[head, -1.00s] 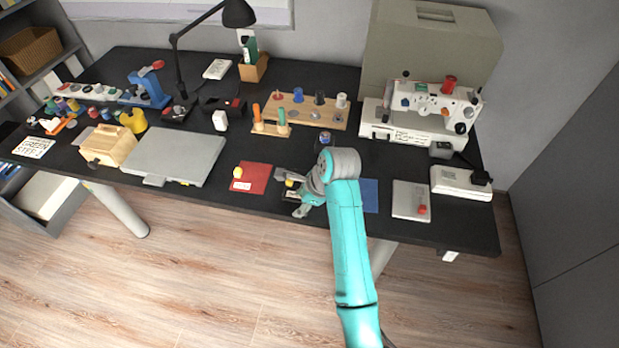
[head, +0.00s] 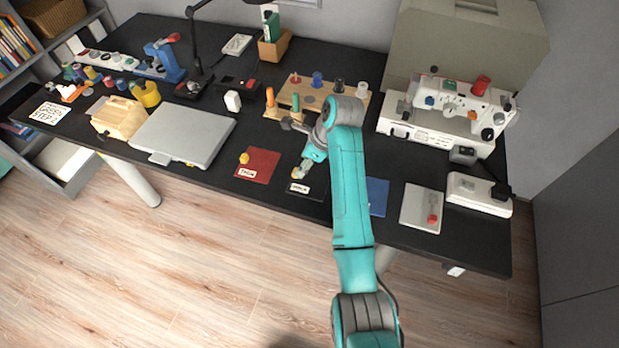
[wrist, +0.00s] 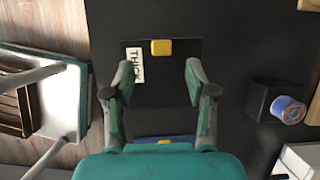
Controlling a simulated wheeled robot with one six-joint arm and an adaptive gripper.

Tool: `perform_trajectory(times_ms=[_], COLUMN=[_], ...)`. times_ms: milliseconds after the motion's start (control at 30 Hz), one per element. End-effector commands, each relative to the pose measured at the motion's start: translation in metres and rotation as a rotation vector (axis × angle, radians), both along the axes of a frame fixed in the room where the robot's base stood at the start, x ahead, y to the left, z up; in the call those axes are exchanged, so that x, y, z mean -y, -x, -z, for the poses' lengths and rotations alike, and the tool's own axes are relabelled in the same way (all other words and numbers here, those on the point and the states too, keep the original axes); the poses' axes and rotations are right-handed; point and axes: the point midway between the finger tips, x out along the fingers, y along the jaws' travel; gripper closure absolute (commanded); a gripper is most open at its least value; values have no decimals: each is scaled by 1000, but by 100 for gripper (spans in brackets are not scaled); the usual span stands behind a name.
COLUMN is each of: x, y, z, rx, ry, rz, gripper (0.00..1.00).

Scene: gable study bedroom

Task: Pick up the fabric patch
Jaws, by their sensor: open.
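A black fabric patch (wrist: 160,95) lies flat on the dark tabletop, with a white label and a yellow block (wrist: 161,47) at its edge in the wrist view. In the head view the arm partly covers this black patch (head: 318,186); its label shows at the front. My gripper (wrist: 158,80) is open and empty, its fingers on either side of the black patch's middle in the wrist view. In the head view my gripper (head: 302,170) is low over the patch. A red patch (head: 262,164) with a yellow knob lies to the left, and a blue patch (head: 377,197) to the right.
A grey flat case (head: 183,135) lies left of the red patch. A white plate with a red knob (head: 423,208) is at the right. A spool rack (head: 330,98) and a sewing machine (head: 450,108) stand behind.

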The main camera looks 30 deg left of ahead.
Motion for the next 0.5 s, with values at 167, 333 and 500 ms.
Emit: perform_trajectory(times_ms=[167, 333, 500], x=[-5, -12, -15], y=[0, 1, 2], z=[21, 42, 50], rx=[-3, -2, -1], ry=[2, 1, 0], rz=[-2, -2, 0], gripper=[44, 44, 44])
